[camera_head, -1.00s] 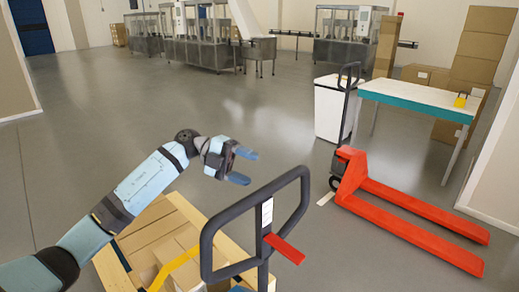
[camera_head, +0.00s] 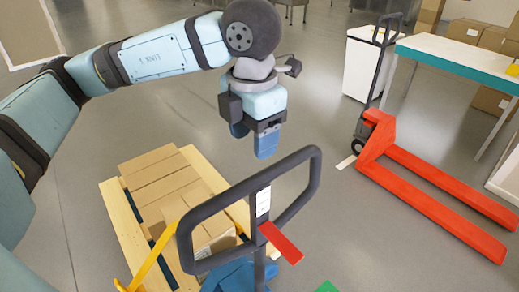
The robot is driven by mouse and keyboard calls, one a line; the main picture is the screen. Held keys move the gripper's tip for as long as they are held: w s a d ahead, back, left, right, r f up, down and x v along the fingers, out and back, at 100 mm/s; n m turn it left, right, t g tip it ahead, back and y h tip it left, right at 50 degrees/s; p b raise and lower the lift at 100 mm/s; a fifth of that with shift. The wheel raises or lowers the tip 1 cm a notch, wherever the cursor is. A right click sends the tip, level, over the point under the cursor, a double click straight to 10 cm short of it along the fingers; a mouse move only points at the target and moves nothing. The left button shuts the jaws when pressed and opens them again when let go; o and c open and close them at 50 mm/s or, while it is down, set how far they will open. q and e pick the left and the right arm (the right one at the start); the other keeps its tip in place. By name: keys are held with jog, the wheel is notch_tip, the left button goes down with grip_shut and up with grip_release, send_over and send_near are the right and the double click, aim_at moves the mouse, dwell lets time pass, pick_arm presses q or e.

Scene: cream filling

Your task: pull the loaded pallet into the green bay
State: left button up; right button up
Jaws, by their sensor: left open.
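The loaded pallet is a wooden pallet (camera_head: 118,215) at the lower left, with several brown cardboard boxes (camera_head: 165,185) on it. A black looped handle (camera_head: 305,205) with a red lever (camera_head: 281,243) stands in front of it. Below the handle is a blue body (camera_head: 235,278), partly cut off by the lower edge. My left gripper (camera_head: 253,142) is open and empty, pointing down above and behind the handle loop, apparently apart from it. A small green patch (camera_head: 327,287) shows at the bottom edge; I cannot tell whether it belongs to the green bay. My right gripper is out of view.
A red pallet jack (camera_head: 430,180) stands on the right, its forks pointing right. Behind it are a white bin (camera_head: 365,70) and a white table with a teal edge (camera_head: 455,55). A yellow bar (camera_head: 155,258) crosses in front of the boxes. Grey floor lies clear between pallet and red jack.

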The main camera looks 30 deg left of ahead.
pick_arm(q)
send_over(254, 190)
jog(key=w+a, duration=0.1)
notch_tip(254, 190, down, 4)
jog(key=shift+f+p, duration=0.2)
jog(key=shift+p, duration=0.25)
notch_tip(254, 190, down, 7)
jog(key=shift+w+f+p, duration=0.1)
jog(key=shift+w+p, duration=0.05)
jog(key=shift+p, duration=0.45)
jog(key=shift+f, duration=0.7)
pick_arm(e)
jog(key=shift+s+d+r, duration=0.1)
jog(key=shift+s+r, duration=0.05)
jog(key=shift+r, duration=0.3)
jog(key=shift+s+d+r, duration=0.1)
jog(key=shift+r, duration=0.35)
pick_arm(q)
jog(key=shift+c, duration=0.4)
grip_shut()
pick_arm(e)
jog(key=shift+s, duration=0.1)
pick_arm(q)
jog(key=shift+r, duration=0.1)
jog(key=shift+w, duration=0.1)
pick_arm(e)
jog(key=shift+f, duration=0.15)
